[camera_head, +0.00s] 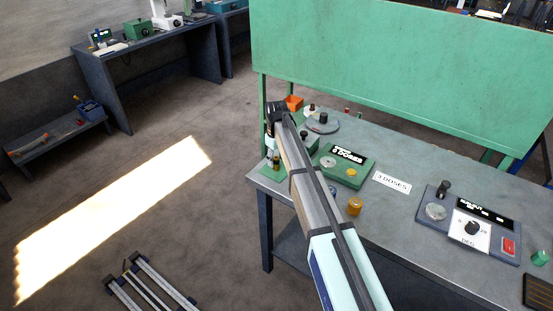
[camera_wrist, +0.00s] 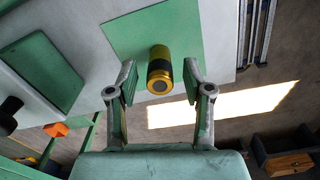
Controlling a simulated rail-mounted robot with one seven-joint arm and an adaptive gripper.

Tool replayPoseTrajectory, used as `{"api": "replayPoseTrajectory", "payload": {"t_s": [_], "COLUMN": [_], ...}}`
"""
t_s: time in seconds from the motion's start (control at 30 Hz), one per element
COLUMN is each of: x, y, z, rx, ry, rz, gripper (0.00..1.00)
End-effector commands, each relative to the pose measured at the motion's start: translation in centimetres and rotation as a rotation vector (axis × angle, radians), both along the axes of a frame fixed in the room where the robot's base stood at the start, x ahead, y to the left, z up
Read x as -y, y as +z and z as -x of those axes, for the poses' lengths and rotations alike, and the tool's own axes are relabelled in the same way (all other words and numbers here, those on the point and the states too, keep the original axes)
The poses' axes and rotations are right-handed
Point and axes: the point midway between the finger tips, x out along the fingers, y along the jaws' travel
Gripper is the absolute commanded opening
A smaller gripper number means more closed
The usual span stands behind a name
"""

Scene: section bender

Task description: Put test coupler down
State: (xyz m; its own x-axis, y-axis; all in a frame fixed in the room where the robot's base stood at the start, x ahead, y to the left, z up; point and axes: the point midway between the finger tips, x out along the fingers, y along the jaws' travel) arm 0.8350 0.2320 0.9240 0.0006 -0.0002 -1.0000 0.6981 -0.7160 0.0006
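The test coupler, which I take to be the gold cylinder with a black band (camera_wrist: 159,66), shows in the wrist view over the green mat (camera_wrist: 126,34). It appears to stand upright on the mat, near the table edge. My gripper (camera_wrist: 160,78) is open, with one finger on each side of the cylinder and a visible gap on both sides. In the head view my gripper (camera_head: 274,122) is at the table's left corner, above the green mat (camera_head: 266,172). A small gold and dark cylinder (camera_head: 277,162) shows there, partly crowded by my arm.
A green panel (camera_head: 400,55) rises along the back.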

Motion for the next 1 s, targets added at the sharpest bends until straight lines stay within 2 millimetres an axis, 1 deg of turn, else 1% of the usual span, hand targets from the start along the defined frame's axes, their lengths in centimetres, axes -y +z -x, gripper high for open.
{"api": "replayPoseTrajectory", "payload": {"t_s": [0.23,0.37,0.43,0.57,0.9,1.0], "x": [0.0,0.0,0.0,0.0,0.0,0.0], "y": [0.1,0.7,1.4,3.2,9.4,10.7], "z": [0.0,0.0,-0.1,-0.1,-0.1,-0.1], "rx": [0.000,0.001,0.002,0.004,0.002,0.002], "ry": [0.000,0.000,0.000,0.000,0.000,0.000], "rz": [0.000,0.000,-0.001,-0.001,-0.001,-0.001], "gripper": [0.51,0.51,0.51,0.51,0.51,0.51]}}
